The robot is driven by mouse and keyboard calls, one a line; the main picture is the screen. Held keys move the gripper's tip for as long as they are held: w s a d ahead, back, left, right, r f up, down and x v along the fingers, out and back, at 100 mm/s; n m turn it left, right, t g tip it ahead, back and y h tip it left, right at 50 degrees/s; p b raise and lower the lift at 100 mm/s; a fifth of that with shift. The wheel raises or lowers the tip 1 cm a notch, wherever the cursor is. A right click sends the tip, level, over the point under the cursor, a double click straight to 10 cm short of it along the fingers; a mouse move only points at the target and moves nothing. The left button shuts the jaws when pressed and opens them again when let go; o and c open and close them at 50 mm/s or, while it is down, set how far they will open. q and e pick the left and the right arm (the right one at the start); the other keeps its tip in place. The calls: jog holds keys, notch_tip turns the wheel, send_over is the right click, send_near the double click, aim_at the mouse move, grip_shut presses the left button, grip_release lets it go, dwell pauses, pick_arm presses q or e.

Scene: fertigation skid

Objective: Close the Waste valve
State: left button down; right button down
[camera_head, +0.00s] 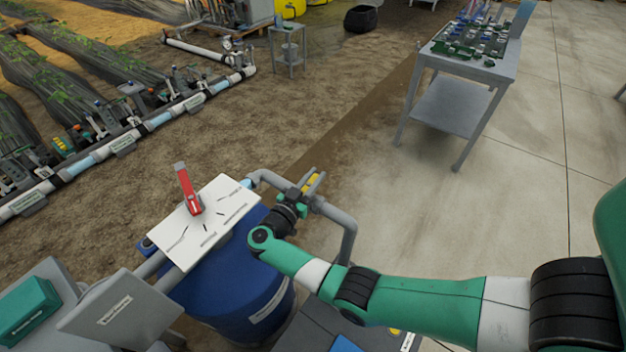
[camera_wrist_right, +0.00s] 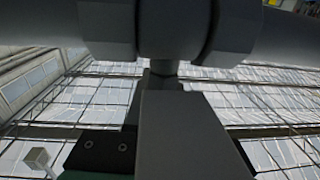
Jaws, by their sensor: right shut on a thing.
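My right gripper (camera_head: 316,181) is at the grey pipe beside the blue barrel. Its two grey fingers are shut on a yellow valve handle (camera_head: 313,183), which shows as a small strip between them. I cannot read a label naming this valve. In the right wrist view, a grey pipe fitting (camera_wrist_right: 172,30) with a short stem is close above a grey gripper finger (camera_wrist_right: 185,135); the handle itself is hidden there. A red lever (camera_head: 187,190) stands up from a white marked plate (camera_head: 222,205) to the left. My left gripper is not in view.
A blue barrel (camera_head: 240,290) stands below the plate. A grey pipe (camera_head: 349,235) bends down right of it. Grey label panels (camera_head: 115,310) and a green box (camera_head: 28,308) are at lower left. A grey table (camera_head: 470,68) with parts stands at upper right. Open floor lies between.

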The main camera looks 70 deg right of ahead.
jog(key=shift+f+m+g+b, duration=0.3)
jog(key=shift+m+g+b, duration=0.1)
jog(key=shift+g, duration=0.2)
jog(key=shift+s+r+g, duration=0.2)
jog(key=shift+g, duration=0.1)
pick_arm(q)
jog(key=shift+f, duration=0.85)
pick_arm(e)
jog(key=c, duration=0.8)
grip_release()
jog(key=shift+o, duration=0.2)
jog(key=shift+a, duration=0.1)
jog(key=shift+w+a+r, duration=0.1)
jog(key=shift+w+a, duration=0.1)
jog(key=shift+a, duration=0.1)
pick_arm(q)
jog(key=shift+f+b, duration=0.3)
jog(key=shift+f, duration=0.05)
pick_arm(e)
jog(key=v, duration=1.1)
jog(key=shift+s+r, duration=0.1)
jog(key=shift+r, duration=0.05)
